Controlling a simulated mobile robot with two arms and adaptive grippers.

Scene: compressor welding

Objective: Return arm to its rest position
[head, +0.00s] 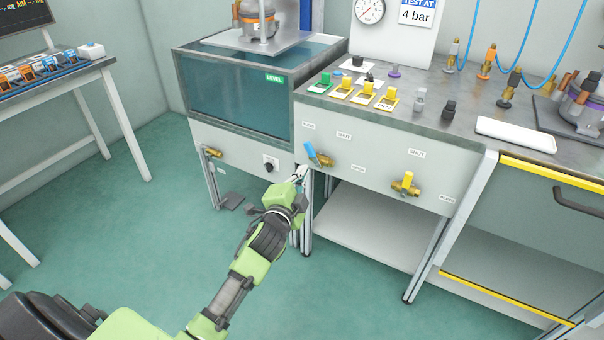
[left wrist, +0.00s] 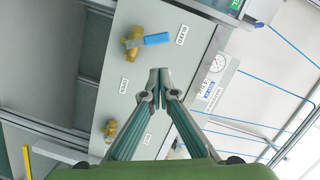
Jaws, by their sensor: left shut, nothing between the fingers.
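My left arm reaches in from the bottom left of the head view. Its gripper (head: 297,175) is in front of the bench, near the gap between the water tank cabinet and the valve panel. In the left wrist view the fingers (left wrist: 159,80) are together and empty. The blue-handled valve (head: 318,155) on the panel is just right of the gripper, apart from it; it also shows in the left wrist view (left wrist: 146,40). The yellow-handled valve (head: 405,184) is further right. My right gripper is in neither view.
The water tank (head: 245,80) stands behind the gripper. The bench top (head: 440,95) carries several coloured switches and a white tray (head: 516,135). A side table (head: 60,80) with several small parts is at the left. The green floor (head: 120,215) between is clear.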

